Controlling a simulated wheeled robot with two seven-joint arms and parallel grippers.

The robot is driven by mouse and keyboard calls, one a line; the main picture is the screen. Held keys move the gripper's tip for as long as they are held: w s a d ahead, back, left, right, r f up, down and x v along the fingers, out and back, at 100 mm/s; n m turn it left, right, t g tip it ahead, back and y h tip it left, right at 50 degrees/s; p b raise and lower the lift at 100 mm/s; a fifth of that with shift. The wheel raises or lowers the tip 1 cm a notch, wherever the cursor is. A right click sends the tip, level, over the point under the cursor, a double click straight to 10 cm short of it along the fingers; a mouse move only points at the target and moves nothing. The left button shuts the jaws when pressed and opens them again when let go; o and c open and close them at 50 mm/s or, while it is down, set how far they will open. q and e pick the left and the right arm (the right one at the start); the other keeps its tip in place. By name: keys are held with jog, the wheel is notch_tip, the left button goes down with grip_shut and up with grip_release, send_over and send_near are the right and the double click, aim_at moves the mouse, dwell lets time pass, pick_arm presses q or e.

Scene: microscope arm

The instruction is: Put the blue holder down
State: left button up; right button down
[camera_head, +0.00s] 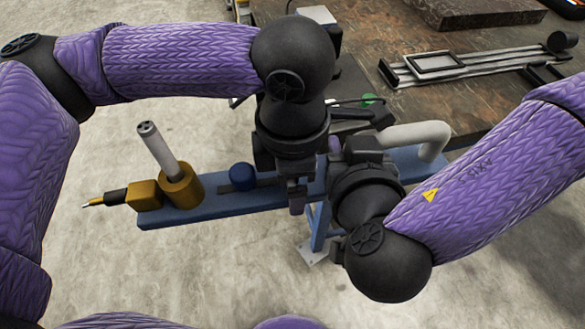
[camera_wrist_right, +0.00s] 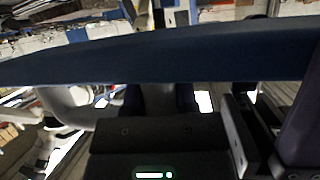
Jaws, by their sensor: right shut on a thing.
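The blue holder (camera_head: 225,203) is a long blue bar slanting across the middle of the head view, above the floor. It bears a brass cylinder with a grey tube (camera_head: 160,150), a brass block with a pointed tip (camera_head: 143,195) and a dark blue knob (camera_head: 242,176). In the right wrist view the blue holder (camera_wrist_right: 160,56) crosses the frame close up. My right gripper (camera_head: 337,158) is shut on it, its fingertips partly hidden. My left gripper (camera_head: 297,197) points down at the bar's middle; whether its jaws are open does not show.
A dark worktable (camera_head: 480,90) fills the upper right, with a metal rail frame (camera_head: 435,65) and a dark slab (camera_head: 475,10) on it. A pale bent tube (camera_head: 425,135) rises near the bar's right end. Below stands a blue support with a foot plate (camera_head: 314,250). Floor is clear at left.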

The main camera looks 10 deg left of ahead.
pick_arm(q)
grip_shut()
pick_arm(e)
jog(key=shift+c, duration=1.6)
grip_release()
pick_arm(q)
jog(key=shift+w+r, duration=0.1)
